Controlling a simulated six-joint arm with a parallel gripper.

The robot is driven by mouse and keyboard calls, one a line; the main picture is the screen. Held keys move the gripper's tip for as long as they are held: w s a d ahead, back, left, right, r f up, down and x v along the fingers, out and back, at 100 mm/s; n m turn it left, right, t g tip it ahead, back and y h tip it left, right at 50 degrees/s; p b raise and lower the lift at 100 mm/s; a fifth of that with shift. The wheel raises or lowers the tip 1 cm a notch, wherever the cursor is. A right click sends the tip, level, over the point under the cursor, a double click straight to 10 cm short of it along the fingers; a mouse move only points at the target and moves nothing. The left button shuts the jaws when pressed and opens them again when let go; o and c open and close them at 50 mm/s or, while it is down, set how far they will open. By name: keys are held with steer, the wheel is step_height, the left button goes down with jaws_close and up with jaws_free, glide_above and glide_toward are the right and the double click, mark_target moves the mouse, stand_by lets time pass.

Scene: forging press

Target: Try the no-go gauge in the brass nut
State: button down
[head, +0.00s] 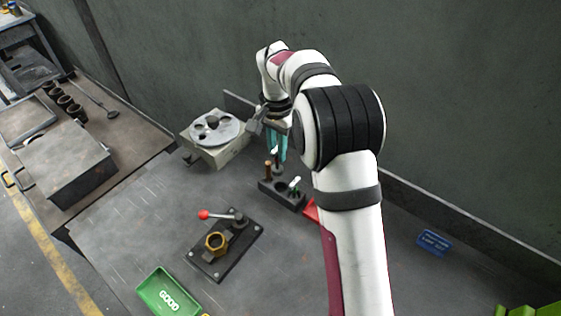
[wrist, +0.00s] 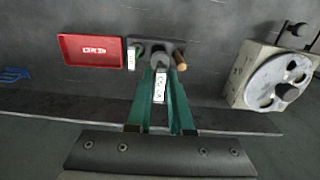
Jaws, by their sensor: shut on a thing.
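The brass nut (head: 215,241) sits in a dark clamping fixture (head: 208,262) with a red-knobbed lever (head: 222,215), on the front part of the bench. My gripper (head: 278,150) is at the gauge rack, behind and to the right of the nut. Its teal fingers (wrist: 160,92) are shut on a gauge with a white tag (wrist: 160,86); the tag's lettering is too small to read surely. I cannot tell whether the gauge's lower end is clear of the dark rack (head: 283,196). A second gauge (head: 295,184), green with a white tag, stands in the rack.
A brown peg (wrist: 179,60) stands in the rack. A red tray (wrist: 92,52) lies beside it. A green GOOD tray (head: 168,292) lies at the front, and a round-topped device (head: 213,130) stands at the back left. Bench between rack and fixture is clear.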

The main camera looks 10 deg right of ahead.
steer(key=s+a+r+n, duration=0.1)
steer(key=s+a+n, duration=0.5)
steer(key=s+a, duration=1)
steer(key=shift+w+a+f, duration=0.1)
steer(key=shift+w+f, duration=0.1)
steer(key=shift+f, duration=0.55)
steer(key=shift+w+a+f, duration=0.1)
steer(key=shift+w+f, duration=0.15)
steer(key=shift+f, duration=0.55)
steer(key=shift+w+a+f, duration=0.1)
steer(key=shift+w+f, duration=0.1)
steer(key=shift+f, duration=0.55)
steer(key=shift+f, duration=1.6)
steer(key=shift+r, duration=0.1)
step_height(320, 180, up, 7)
steer(key=shift+r, duration=0.15)
